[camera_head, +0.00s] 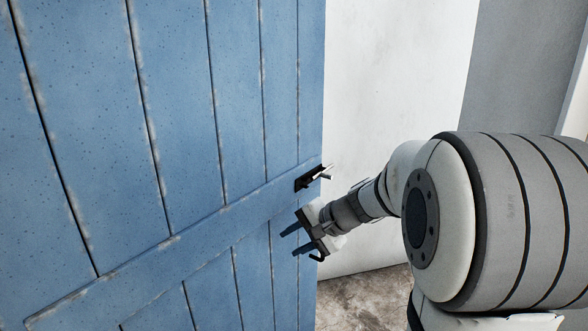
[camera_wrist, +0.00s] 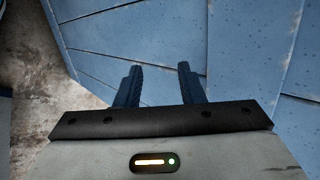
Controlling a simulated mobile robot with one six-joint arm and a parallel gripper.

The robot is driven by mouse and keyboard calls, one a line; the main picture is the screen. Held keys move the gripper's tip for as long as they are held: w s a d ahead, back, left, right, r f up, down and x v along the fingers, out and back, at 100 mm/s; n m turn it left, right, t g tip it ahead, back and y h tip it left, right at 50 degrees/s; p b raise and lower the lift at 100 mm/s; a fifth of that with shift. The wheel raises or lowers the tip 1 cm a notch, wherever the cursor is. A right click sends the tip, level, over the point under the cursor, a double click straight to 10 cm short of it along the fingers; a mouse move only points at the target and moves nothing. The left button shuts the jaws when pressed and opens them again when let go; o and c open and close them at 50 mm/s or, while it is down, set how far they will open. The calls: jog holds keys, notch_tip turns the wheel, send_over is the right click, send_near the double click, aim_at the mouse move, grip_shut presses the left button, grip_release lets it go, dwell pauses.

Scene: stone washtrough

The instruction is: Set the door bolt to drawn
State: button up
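The door bolt (camera_head: 309,179) is a small dark fitting with a pale metal rod, on the blue plank door (camera_head: 180,120) near its right edge, at the end of the cross rail. Whether it is drawn or shot cannot be told. My gripper (camera_head: 293,242) is a little below and left of the bolt in the head view, its two fingers apart with nothing between them. In the wrist view my gripper (camera_wrist: 157,82) is open in front of the blue door planks (camera_wrist: 230,50). The bolt does not show in the wrist view.
A white wall (camera_head: 385,80) stands behind the door's right edge, with a grey wall (camera_head: 520,60) further right. A patch of brown stone floor (camera_head: 365,298) shows below. The floor also shows at the left of the wrist view (camera_wrist: 35,60).

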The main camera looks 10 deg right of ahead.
jog(key=w+d+r+m+t, duration=0.4)
jog(key=w+d+m, duration=0.1)
jog(key=w+d, duration=0.2)
jog(key=m+t+h+p, duration=0.2)
jog(key=m+t, duration=0.2)
jog(key=m, duration=0.1)
send_near(329, 178)
jog(key=w, duration=0.3)
jog(key=shift+w+a+f, duration=0.45)
jog(key=shift+a, duration=0.2)
jog(key=p+x, duration=0.2)
jog(key=x, duration=0.4)
jog(key=shift+w+a+f+p, duration=0.1)
jog(key=shift+w+p, duration=0.2)
jog(key=shift+s+t, duration=0.25)
jog(key=shift+t, duration=0.05)
jog(key=shift+w, duration=0.15)
jog(key=c, duration=0.4)
grip_shut()
